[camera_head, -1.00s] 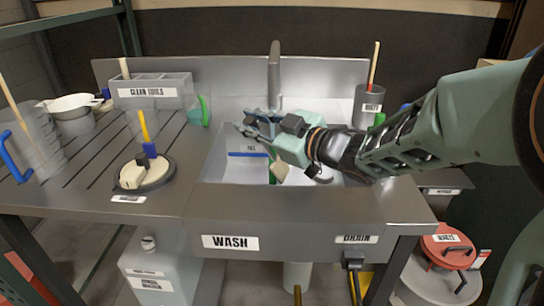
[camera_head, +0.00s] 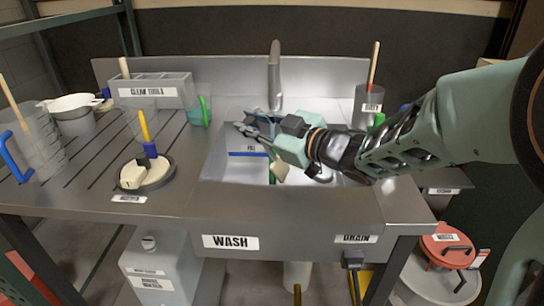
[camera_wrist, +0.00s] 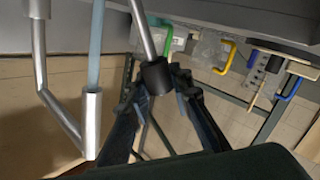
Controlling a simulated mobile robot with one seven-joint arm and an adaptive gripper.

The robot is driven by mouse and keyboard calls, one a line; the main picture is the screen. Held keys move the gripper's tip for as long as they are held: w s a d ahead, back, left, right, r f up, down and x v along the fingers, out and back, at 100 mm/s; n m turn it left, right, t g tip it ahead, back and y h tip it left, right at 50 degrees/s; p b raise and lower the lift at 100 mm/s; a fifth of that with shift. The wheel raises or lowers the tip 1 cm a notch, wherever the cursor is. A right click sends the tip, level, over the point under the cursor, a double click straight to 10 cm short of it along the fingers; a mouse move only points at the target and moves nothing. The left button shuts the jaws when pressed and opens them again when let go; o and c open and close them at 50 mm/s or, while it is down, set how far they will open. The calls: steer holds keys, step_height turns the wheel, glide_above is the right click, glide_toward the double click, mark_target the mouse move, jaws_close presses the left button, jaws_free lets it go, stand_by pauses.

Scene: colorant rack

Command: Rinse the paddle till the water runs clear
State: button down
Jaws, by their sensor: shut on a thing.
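My gripper (camera_wrist: 157,82) is shut on the black grip (camera_wrist: 156,77) of a metal-shafted tool, likely the paddle. Its shaft (camera_wrist: 145,30) runs out of the top of the wrist view, so its far end is hidden there. A pale blue water stream (camera_wrist: 97,45) leaves the tap spout (camera_wrist: 91,110) to the left of the shaft, apart from it in this view. In the head view my gripper (camera_head: 258,130) is over the wash sink (camera_head: 226,180), in front of the tap (camera_head: 274,75). A cream piece (camera_head: 279,170) shows below it. Water clarity cannot be told.
On the left counter are the clean tools rack (camera_head: 152,88), a round holder (camera_head: 168,180) with a cream block and yellow-handled tool, and a clear jug (camera_head: 40,150). The dirty tools pot (camera_head: 367,108) stands right of the tap. A red-lidded bin (camera_head: 447,250) is at lower right.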

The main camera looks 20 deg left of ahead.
steer(key=shift+d, duration=0.1)
steer(key=shift+d, duration=0.45)
stand_by(0.4)
steer(key=shift+a, duration=0.6)
steer(key=shift+s, duration=0.15)
steer(key=s, duration=0.7)
steer(key=shift+s+d, duration=0.3)
steer(key=shift+s, duration=0.1)
steer(key=shift+r, duration=0.2)
stand_by(0.8)
